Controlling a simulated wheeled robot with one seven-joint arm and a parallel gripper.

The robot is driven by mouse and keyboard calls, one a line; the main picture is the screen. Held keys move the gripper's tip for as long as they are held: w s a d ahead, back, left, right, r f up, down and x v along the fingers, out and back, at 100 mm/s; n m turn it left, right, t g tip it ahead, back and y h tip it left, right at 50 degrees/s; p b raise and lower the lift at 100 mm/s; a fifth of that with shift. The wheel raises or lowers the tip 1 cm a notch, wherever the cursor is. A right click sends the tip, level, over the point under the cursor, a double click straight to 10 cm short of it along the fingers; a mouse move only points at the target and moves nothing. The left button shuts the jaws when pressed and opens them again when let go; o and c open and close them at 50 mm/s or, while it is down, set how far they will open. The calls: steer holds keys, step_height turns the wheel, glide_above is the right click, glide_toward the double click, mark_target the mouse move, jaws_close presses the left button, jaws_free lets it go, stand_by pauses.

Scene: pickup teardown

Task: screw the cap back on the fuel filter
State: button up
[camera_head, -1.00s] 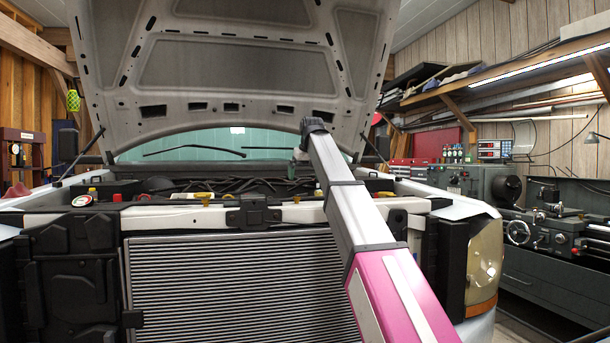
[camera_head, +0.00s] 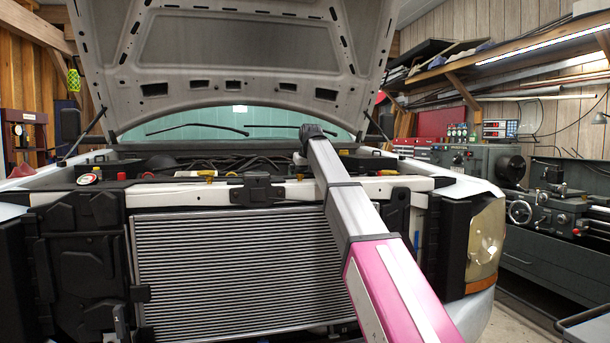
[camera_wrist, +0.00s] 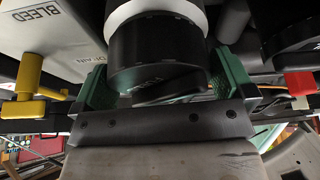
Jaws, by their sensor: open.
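My gripper (camera_wrist: 165,88) shows in the wrist view with its two green fingers apart. Between and beyond them is a black cylinder (camera_wrist: 155,48) with a white band at its top, which looks like the fuel filter. A dark round piece (camera_wrist: 172,92) shows just below the cylinder, between the fingers; I cannot tell whether it is the cap or whether it touches the cylinder. In the head view my arm reaches over the front of the truck into the engine bay (camera_head: 220,165), and the filter cannot be made out there.
In the wrist view a yellow-handled fitting (camera_wrist: 30,85) stands left by a panel (camera_wrist: 60,35) marked BLEED, and a red fitting (camera_wrist: 299,83) is at right. In the head view the raised hood (camera_head: 240,60) hangs above, and the radiator (camera_head: 235,270) is in front.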

steer(key=c, duration=0.8)
steer(key=shift+o, duration=0.2)
steer(key=m+h, duration=0.1)
steer(key=m, duration=0.2)
steer(key=m+h, duration=0.1)
steer(key=m, duration=0.2)
steer(key=shift+a+m, duration=0.1)
steer(key=shift+m, duration=0.2)
steer(key=m+h, duration=0.1)
steer(key=m, duration=0.2)
steer(key=shift+h, duration=0.3)
steer(key=m+h, duration=0.1)
steer(key=m, duration=0.2)
steer(key=shift+m+g, duration=0.3)
steer(key=shift+g, duration=0.1)
steer(key=o, duration=0.8)
steer(key=shift+c, duration=0.2)
